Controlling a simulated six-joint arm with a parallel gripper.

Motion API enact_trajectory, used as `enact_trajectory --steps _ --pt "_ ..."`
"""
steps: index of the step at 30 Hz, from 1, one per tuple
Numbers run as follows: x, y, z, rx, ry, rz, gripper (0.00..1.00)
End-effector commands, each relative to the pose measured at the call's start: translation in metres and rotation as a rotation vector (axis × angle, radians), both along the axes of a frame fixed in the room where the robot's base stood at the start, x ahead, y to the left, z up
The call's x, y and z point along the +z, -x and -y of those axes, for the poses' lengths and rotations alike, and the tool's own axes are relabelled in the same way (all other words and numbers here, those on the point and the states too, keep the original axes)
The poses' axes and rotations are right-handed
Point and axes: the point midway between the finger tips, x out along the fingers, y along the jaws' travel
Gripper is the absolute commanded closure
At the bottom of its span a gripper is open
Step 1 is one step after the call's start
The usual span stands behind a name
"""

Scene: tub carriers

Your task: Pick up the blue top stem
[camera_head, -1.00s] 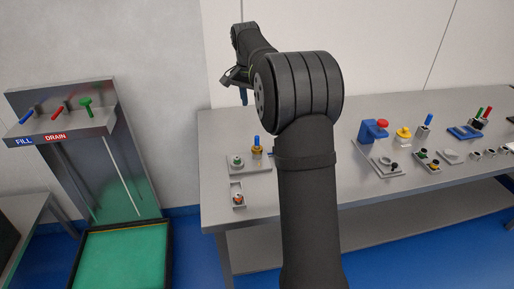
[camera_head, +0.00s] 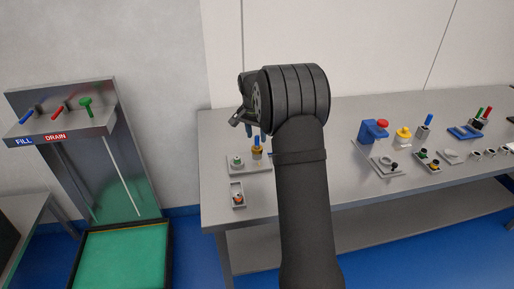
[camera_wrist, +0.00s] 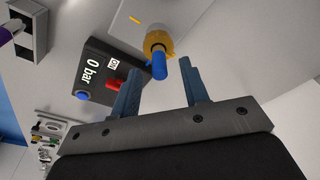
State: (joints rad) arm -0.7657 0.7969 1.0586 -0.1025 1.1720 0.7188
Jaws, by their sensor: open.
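The blue top stem (camera_head: 257,141) stands upright in a yellow collar on a grey plate at the left end of the table. In the wrist view the blue stem (camera_wrist: 159,68) points toward the camera out of its yellow collar (camera_wrist: 156,40). My gripper (camera_head: 256,132) is just above the stem in the head view, partly hidden by my arm. In the wrist view its two fingers (camera_wrist: 160,72) are spread apart, with the stem in the gap near the tips. I see no finger clearly touching it.
A green-topped fitting (camera_head: 237,161) shares the plate, and a small tray (camera_head: 238,196) lies in front. A dark box (camera_wrist: 98,72) marked "0 bar", with red and blue knobs, is beside the left finger. Several coloured parts stand on the table's right; its middle front is clear.

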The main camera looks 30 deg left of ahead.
Motion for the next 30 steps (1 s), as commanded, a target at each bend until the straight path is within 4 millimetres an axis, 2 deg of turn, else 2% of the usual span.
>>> enact_trajectory --steps 4,12,18,26,30 --pt "-0.023 -0.003 0.001 0.0 0.001 -0.001 0.59" --pt "-0.027 -0.004 0.0 0.0 -0.001 0.001 0.61" --pt "-0.027 -0.004 0.0 0.0 -0.001 0.001 1.0" --pt "-0.026 -0.004 0.0 0.0 -0.001 0.002 1.0" --pt "-0.017 -0.005 0.0 0.0 -0.002 0.003 1.0"
